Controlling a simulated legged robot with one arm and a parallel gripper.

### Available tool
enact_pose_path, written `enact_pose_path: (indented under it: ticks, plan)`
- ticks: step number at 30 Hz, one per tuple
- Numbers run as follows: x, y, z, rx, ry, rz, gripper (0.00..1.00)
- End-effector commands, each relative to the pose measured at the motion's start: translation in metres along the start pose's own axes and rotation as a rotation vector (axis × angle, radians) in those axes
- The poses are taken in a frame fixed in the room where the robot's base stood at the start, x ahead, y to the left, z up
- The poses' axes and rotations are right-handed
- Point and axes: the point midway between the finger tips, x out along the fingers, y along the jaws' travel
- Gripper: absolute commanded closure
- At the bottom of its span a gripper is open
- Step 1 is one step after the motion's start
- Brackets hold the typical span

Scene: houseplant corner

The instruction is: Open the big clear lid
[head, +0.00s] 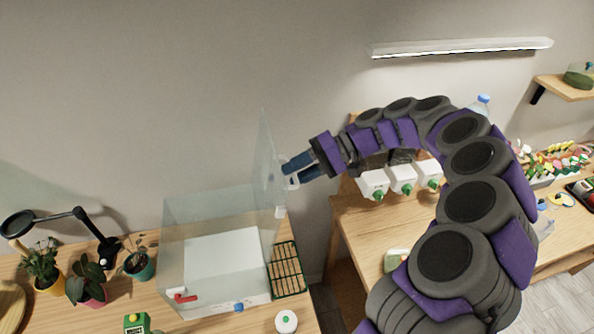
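The big clear lid (265,160) stands upright, raised along the right side of the clear box (190,225). The box sits on the wooden table and its top looks open. A white panel (225,255) shows inside it. My gripper (287,174) is at the right face of the lid, at about mid-height, with my arm reaching in from the right. Its fingers are close to a small pale part on the lid, perhaps a handle. I cannot tell whether the fingers are closed on it.
Potted plants (88,280) and a black lamp (75,215) stand left of the box. A round white device (286,321) is at the front. White dispensers (402,178) stand behind my arm. A gap separates the two tables.

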Motion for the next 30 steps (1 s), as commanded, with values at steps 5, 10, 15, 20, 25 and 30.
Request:
enact_pose_path:
  ticks: [5, 10, 15, 20, 25, 30]
  plan:
    - [-0.003, 0.000, 0.000, -0.001, 0.003, -0.001, 0.62]
    - [-0.016, 0.000, -0.002, -0.001, 0.010, 0.000, 0.62]
    - [-0.043, 0.001, -0.002, 0.001, 0.009, 0.001, 0.62]
    - [-0.068, 0.001, -0.002, 0.002, 0.007, 0.001, 0.62]
    - [-0.093, -0.001, -0.001, 0.002, 0.005, 0.003, 0.62]
    - [-0.113, -0.002, -0.001, 0.006, 0.004, 0.005, 0.62]
